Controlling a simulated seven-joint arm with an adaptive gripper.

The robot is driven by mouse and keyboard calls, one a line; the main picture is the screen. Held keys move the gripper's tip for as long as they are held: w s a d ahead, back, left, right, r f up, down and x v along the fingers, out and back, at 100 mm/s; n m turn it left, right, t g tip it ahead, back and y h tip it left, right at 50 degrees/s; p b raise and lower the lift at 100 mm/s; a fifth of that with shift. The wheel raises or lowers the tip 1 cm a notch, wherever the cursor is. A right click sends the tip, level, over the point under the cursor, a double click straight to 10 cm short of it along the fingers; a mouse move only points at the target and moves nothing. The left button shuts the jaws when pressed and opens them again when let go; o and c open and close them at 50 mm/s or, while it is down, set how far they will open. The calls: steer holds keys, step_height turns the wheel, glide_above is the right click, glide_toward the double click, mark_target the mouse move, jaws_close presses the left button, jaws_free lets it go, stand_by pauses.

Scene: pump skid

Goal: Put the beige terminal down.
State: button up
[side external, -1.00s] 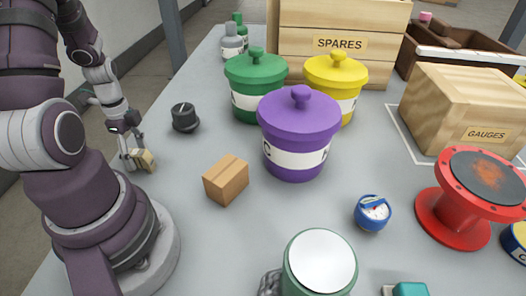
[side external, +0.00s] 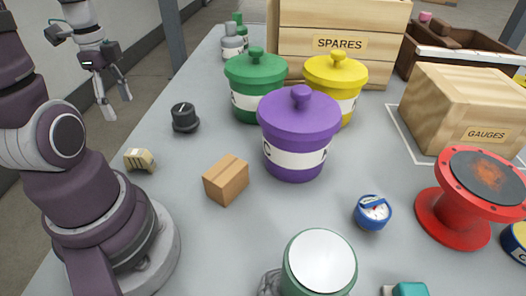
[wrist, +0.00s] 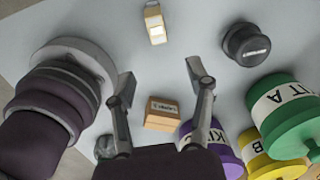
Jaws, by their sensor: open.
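The beige terminal (side external: 139,159) lies on the grey table beside my arm's base, near the table's left edge in the side view. In the wrist view the beige terminal (wrist: 155,23) is at the top middle, beyond my fingertips. My gripper (side external: 116,108) is raised above and to the left of the terminal in the side view, apart from it. Its two fingers are spread and nothing is between them. In the wrist view my gripper (wrist: 160,75) is also open and empty.
A black knob (side external: 185,117) and a small cardboard box (side external: 226,181) stand near the terminal. Green (side external: 255,78), purple (side external: 298,120) and yellow (side external: 336,75) lidded pots stand further right. The table (side external: 170,215) is bare between the terminal and the box.

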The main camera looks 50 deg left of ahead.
steer(key=w+d+r+n+t, duration=0.2)
steer(key=w+d+r+n, duration=0.1)
steer(key=d, duration=0.5)
steer(key=w+d+r+n+t, duration=0.3)
steer(key=d+n, duration=0.2)
steer(key=d, duration=0.4)
steer(key=shift+w+d+n, duration=0.15)
steer(key=shift+w+n, duration=0.15)
steer(key=shift+w, duration=0.1)
